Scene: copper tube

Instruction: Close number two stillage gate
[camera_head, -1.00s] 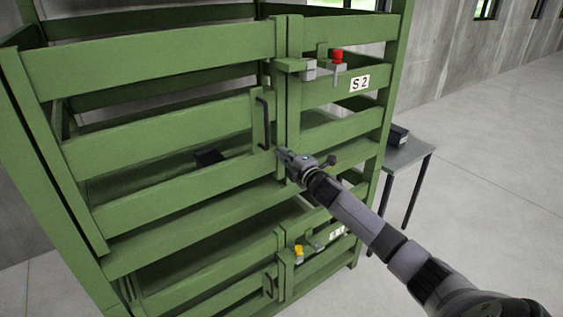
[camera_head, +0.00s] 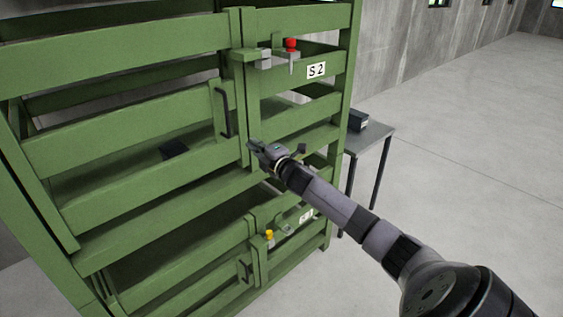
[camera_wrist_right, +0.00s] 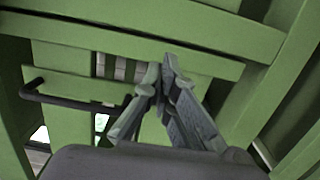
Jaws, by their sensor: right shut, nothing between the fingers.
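The green number two stillage gate (camera_head: 120,140), with a black handle (camera_head: 222,110), is the upper slatted gate left of the S2 label (camera_head: 316,71). Its right edge stands close beside the green post; I cannot tell whether it is fully closed. A latch with a red knob (camera_head: 290,44) sits on the rail right of the gate's edge. My right gripper (camera_head: 256,147) is shut and empty, close to the post, below and right of the handle. In the right wrist view its fingertips (camera_wrist_right: 164,68) are together before green slats; the handle (camera_wrist_right: 70,100) shows left. Contact is unclear. My left gripper is not in view.
A lower gate with a yellow knob (camera_head: 268,236) and its own dark handle (camera_head: 246,272) is below. A small grey table (camera_head: 375,142) with a dark box (camera_head: 357,121) stands behind the stillage at right. Open concrete floor lies further right.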

